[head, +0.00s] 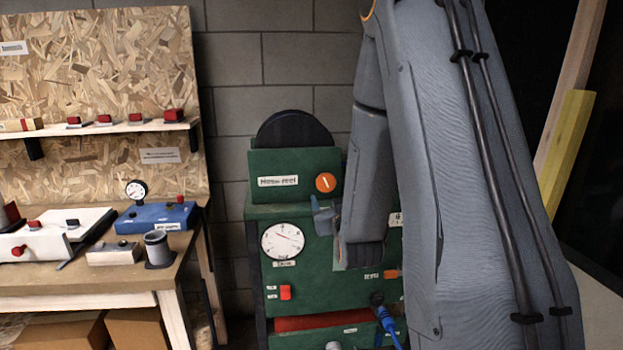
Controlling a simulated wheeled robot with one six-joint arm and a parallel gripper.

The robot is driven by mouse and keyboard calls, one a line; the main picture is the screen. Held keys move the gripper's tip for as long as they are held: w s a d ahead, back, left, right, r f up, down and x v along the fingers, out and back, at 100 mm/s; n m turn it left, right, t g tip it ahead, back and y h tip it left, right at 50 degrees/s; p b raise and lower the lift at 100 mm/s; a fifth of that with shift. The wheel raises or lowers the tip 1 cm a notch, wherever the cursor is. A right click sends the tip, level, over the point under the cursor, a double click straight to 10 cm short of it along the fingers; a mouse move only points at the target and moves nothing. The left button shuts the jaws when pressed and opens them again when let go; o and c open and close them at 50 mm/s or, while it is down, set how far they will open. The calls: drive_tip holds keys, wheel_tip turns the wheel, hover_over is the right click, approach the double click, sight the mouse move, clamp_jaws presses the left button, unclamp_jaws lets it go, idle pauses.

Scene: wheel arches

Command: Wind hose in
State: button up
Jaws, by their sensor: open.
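The green hose reel box (263,164), labelled "Hose reel", sits on a green cabinet (292,268) with a dark round disc (294,130) rising behind it. A round orange button (325,183) is on its front. A blue hose (388,322) hangs from a black fitting (377,298) low on the cabinet; its lower end is out of frame. My gripper (337,232) is open in front of the cabinet's upper right, below the button and right of the dial. My arm hides the cabinet's right side. I cannot tell whether the gripper touches anything.
A white dial (283,241), a red switch (285,292) and a small orange part (391,274) are on the cabinet. A wooden workbench (120,270) with a blue gauge box (155,217) stands at left, below a shelf (100,129). Timber boards (565,140) lean at right.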

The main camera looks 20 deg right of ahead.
sight(327, 185)
drive_tip(key=shift+t, duration=0.4)
drive_tip(key=p+x, duration=0.1)
drive_tip(key=x, duration=0.4)
drive_tip(key=r+p+x, duration=0.1)
drive_tip(key=x, duration=0.2)
drive_tip(key=shift+r+p, duration=0.15)
drive_tip(key=shift+p, duration=0.2)
drive_tip(key=c, duration=1.1)
drive_tip(key=shift+o, duration=0.2)
